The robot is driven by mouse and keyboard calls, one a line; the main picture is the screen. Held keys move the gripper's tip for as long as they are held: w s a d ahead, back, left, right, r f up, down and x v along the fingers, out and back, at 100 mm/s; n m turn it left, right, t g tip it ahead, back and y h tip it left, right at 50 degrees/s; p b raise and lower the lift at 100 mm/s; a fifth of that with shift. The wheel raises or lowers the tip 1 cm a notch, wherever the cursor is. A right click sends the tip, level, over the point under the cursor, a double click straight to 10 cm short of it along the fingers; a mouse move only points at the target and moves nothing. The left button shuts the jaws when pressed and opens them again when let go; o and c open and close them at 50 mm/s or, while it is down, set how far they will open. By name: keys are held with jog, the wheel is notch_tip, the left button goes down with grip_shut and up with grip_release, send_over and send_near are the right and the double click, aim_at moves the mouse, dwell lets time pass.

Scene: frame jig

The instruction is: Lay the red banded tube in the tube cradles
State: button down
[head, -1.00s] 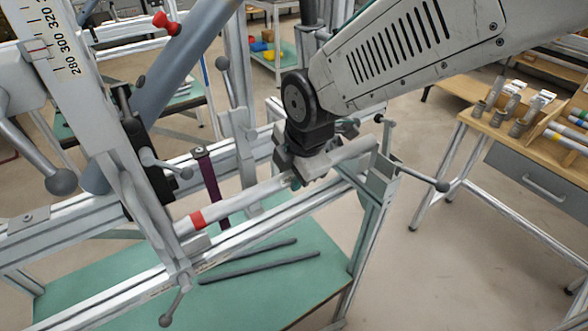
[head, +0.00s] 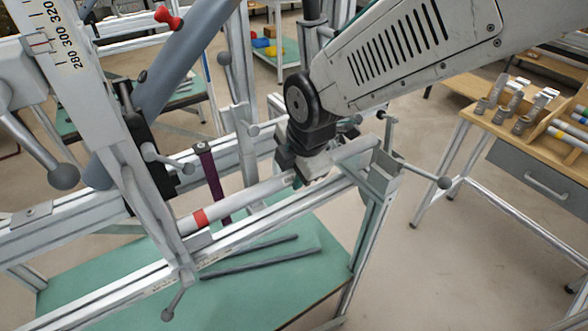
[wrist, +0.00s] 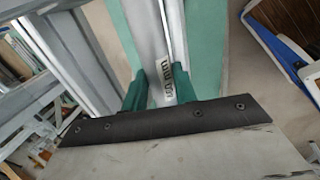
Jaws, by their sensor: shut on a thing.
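The red banded tube (head: 250,194) is a light grey tube with a red band near its left end. It lies lengthwise along the jig frame in the head view, its left end by the left upright and its right end by the right cradle (head: 384,168). My gripper (head: 305,180) is shut on the tube right of its middle, from above. In the wrist view the green fingers (wrist: 150,90) stand on both sides of the tube (wrist: 148,40), and a printed label shows between them. The left cradle is partly hidden by the upright, so I cannot tell whether the tube touches either cradle.
The aluminium jig rails (head: 262,226) run beside the tube. A purple strap (head: 212,182) hangs behind it. Two dark rods (head: 262,264) lie on the green shelf (head: 110,275) below. A wooden bench (head: 540,135) stands at the right.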

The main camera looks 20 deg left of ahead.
jog(key=c, duration=1)
grip_release()
jog(key=shift+f, duration=0.1)
jog(key=v, duration=0.8)
jog(key=s+d+r+m+h, duration=0.1)
jog(key=s+d+m, duration=0.3)
jog(key=d+m, duration=0.5)
jog(key=s+d+r+m+h, duration=0.1)
jog(key=s+d+m, duration=0.4)
jog(key=d+m, duration=0.4)
jog(key=s+d+r+m+g, duration=0.1)
jog(key=s+d+m, duration=0.3)
jog(key=d+m, duration=0.5)
jog(key=shift+s+d+r+m+h, duration=0.1)
jog(key=shift+d+m+h, duration=0.05)
jog(key=shift+d, duration=1.65)
jog(key=shift+s+d+r+m+h, duration=0.1)
jog(key=shift+d, duration=1.65)
jog(key=shift+s+d+r+m+h, duration=0.1)
jog(key=shift+d+m+h, duration=0.05)
jog(key=shift+d, duration=1.65)
